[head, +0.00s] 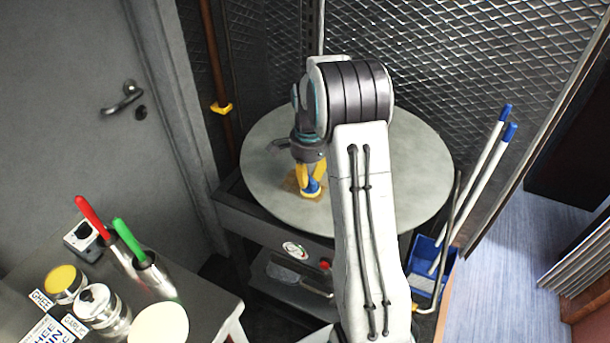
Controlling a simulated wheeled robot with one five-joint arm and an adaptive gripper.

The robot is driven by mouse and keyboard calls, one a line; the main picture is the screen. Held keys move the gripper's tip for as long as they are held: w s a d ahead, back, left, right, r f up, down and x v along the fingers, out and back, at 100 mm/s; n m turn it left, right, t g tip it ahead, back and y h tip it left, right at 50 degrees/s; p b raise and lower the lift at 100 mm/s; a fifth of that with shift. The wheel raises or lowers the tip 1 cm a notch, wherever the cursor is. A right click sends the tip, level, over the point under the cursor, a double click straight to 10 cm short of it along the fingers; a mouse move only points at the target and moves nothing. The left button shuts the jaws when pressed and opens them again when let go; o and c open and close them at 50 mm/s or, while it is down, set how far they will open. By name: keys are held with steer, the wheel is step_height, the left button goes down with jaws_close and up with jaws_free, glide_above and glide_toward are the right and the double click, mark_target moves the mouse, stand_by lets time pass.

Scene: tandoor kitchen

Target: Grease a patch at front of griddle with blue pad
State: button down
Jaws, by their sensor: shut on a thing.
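The griddle (410,165) is a large round grey plate on a dark stand. My gripper (311,186) points down over its front left part, with yellow fingers shut on the blue pad (312,188). The pad is at the griddle surface, though I cannot tell whether it presses on it. My arm hides part of the griddle's middle and front.
A side table (205,305) at the lower left holds jars (66,283), a steel cup (152,275) with red and green handled tools, and a pale round disc (160,325). A blue bucket (428,262) with poles stands right of the griddle. Mesh wall stands behind.

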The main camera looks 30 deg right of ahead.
steer(key=shift+s+d+f+b, duration=0.1)
steer(key=shift+s+d+b, duration=0.2)
steer(key=shift+s+d, duration=0.35)
steer(key=shift+s+d+b, duration=0.25)
steer(key=shift+s+d, duration=0.1)
steer(key=shift+s, duration=0.55)
steer(key=shift+w+d+p, duration=0.4)
steer(key=shift+d+p, duration=0.1)
steer(key=shift+d, duration=0.1)
steer(key=shift+w+a+r+p, duration=0.15)
steer(key=shift+w+a+p, duration=0.25)
steer(key=shift+w, duration=0.35)
steer(key=shift+w+a+r+p, duration=0.1)
steer(key=shift+w+a+p, duration=0.15)
steer(key=shift+w+a, duration=0.35)
steer(key=shift+w+a+f+p, duration=0.1)
steer(key=shift+w+a+p, duration=0.6)
steer(key=shift+w, duration=0.5)
steer(key=shift+w+a+f+p, duration=0.1)
steer(key=shift+w+a+p, duration=0.4)
steer(key=shift+w+a, duration=0.55)
steer(key=shift+w+a+p, duration=0.55)
steer(key=shift+w+p, duration=0.05)
steer(key=shift+w, duration=0.75)
steer(key=shift+w, duration=0.15)
